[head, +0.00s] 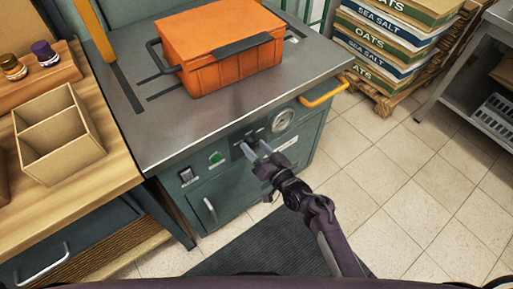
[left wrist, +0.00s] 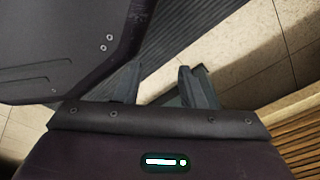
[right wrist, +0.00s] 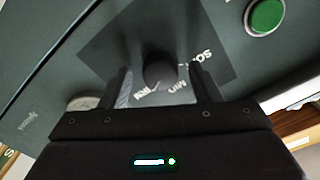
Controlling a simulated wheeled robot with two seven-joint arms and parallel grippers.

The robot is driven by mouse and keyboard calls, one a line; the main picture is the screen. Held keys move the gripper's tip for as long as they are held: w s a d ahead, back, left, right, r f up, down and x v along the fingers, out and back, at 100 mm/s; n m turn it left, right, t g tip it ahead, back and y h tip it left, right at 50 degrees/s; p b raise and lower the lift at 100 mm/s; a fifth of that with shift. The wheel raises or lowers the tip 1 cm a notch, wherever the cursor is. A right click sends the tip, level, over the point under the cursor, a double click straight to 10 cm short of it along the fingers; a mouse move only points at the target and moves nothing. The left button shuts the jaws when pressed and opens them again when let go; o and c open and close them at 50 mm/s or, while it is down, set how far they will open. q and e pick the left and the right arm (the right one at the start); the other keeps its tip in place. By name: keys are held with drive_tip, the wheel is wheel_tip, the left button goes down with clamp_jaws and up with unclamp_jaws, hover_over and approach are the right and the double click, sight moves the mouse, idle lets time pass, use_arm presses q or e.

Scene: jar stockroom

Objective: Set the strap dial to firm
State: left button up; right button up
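The strap dial (right wrist: 160,70) is a dark round knob on a dark plate on the machine's green front, with pale lettering around it that I can only partly read. In the right wrist view my right gripper (right wrist: 162,88) has its fingers spread on either side of the knob, with gaps showing. In the head view my right gripper (head: 253,149) reaches the control panel, and the dial's setting cannot be made out. My left gripper (left wrist: 160,85) has its fingers apart, empty, above the floor; it is not in the head view.
A green button (head: 216,157), a switch (head: 187,175) and a gauge (head: 283,119) share the front. An orange case (head: 225,65) sits on the metal top. A yellow handle (head: 324,92) sticks out at the right.

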use_arm(q)
drive_tip(key=shift+s+a+f+p, duration=0.15)
drive_tip(key=shift+s+p, duration=0.2)
drive_tip(key=shift+s, duration=0.2)
use_arm(e)
drive_tip(key=v, duration=0.7)
drive_tip(key=shift+s+d, duration=0.25)
drive_tip(key=shift+s, duration=0.05)
